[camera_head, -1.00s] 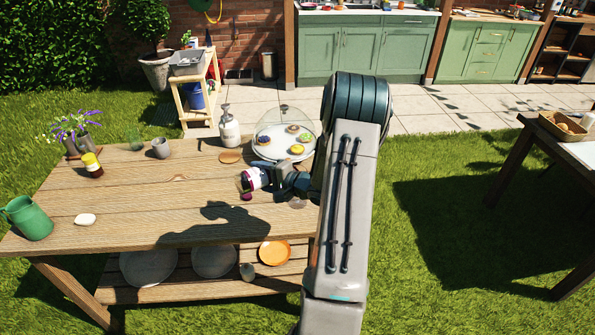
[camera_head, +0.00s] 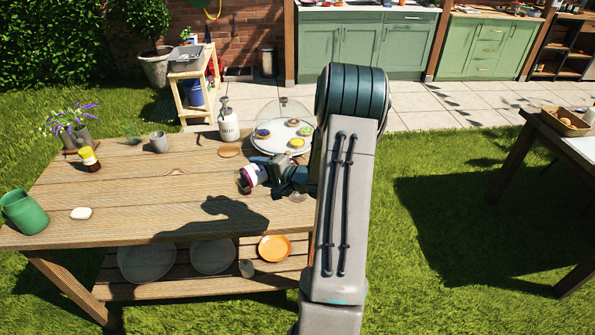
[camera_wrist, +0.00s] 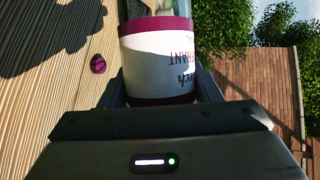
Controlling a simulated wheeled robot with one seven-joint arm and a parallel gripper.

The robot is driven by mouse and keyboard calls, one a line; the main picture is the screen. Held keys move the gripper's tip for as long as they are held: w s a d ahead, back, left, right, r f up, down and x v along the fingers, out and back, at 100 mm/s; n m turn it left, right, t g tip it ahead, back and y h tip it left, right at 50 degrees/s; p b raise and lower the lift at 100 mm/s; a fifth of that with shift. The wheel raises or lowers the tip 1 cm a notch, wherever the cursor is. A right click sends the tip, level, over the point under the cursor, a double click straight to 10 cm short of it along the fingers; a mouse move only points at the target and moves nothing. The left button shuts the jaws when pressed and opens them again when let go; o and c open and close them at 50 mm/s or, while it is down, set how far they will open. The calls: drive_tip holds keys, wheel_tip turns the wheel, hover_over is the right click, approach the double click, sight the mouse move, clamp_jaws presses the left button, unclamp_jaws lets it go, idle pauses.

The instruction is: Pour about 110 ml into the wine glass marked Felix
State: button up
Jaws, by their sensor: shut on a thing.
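My gripper (camera_head: 272,170) is shut on a bottle (camera_wrist: 158,52) with a white label and magenta bands. The bottle also shows in the head view (camera_head: 249,178), above the right part of the wooden table (camera_head: 130,195). It is tilted well off upright, and the label's lettering is upside down in the wrist view. Its mouth is not clear, and I see no stream. A faint clear round shape (camera_head: 297,196) beside my arm may be part of a glass; my arm hides much there. No name Felix is readable. A small magenta disc (camera_wrist: 98,64) lies on the table.
A glass dome (camera_head: 283,112) over a plate of small cakes and a white pump bottle (camera_head: 228,125) stand behind my gripper. A green jug (camera_head: 24,212), yellow-capped jar (camera_head: 89,160) and grey cup (camera_head: 158,142) stand left. The table's front middle is clear.

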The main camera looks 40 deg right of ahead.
drive_tip(key=shift+a+f+n+b, duration=0.1)
drive_tip(key=shift+f+n+b, duration=0.2)
drive_tip(key=shift+f+b, duration=0.5)
drive_tip(key=shift+h, duration=0.3)
drive_tip(key=shift+r, duration=0.15)
drive_tip(key=b, duration=0.2)
drive_tip(key=f+n+b, duration=0.1)
drive_tip(key=b, duration=0.1)
drive_tip(key=shift+a+f+g+h, duration=0.15)
drive_tip(key=shift+f+g+h, duration=0.15)
drive_tip(key=shift+h, duration=0.1)
drive_tip(key=shift+b, duration=0.4)
idle(0.5)
